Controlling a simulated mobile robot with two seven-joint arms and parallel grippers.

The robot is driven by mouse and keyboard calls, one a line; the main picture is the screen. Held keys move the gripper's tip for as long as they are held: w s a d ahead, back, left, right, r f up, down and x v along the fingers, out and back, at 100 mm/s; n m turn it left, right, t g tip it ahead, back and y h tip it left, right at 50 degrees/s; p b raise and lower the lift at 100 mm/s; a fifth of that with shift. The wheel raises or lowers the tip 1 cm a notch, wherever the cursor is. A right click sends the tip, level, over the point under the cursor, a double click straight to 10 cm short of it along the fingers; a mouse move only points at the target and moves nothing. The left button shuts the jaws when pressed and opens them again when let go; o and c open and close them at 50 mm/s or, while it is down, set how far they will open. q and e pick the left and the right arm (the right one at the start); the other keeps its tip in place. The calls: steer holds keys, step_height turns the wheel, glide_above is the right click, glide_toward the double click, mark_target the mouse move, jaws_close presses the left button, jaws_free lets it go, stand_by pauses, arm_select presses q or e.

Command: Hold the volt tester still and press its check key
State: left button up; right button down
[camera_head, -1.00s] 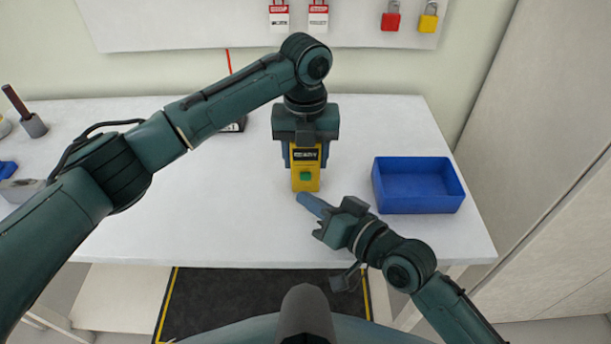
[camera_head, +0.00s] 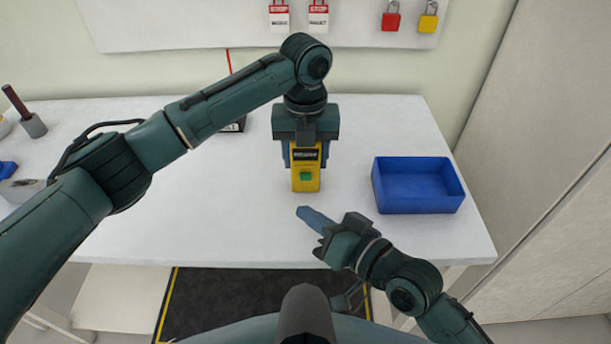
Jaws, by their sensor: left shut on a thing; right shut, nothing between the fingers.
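The volt tester (camera_head: 306,182) is yellow, with a dark display at its top and a green check key (camera_head: 306,176) low on its face. My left gripper (camera_head: 305,152) is shut on the tester from above and behind, its blue fingers at the tester's sides. The tester's upper end is partly hidden by the gripper. My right gripper (camera_head: 304,211) is shut and empty, its blue fingertips pointing up and left. In the picture the tips are a little below the tester, apart from the green key.
A blue open bin (camera_head: 418,188) stands on the right of the white table (camera_head: 230,210). Red and yellow padlocks (camera_head: 409,19) and tags hang on the back board. A grey holder with a brown handle (camera_head: 32,122) stands at the far left. The table's middle left is clear.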

arm_select(q)
steer(key=shift+s+f, duration=0.1)
steer(key=shift+f, duration=0.15)
steer(key=o, duration=1.2)
steer(key=shift+r, duration=0.15)
steer(key=shift+c, duration=0.2)
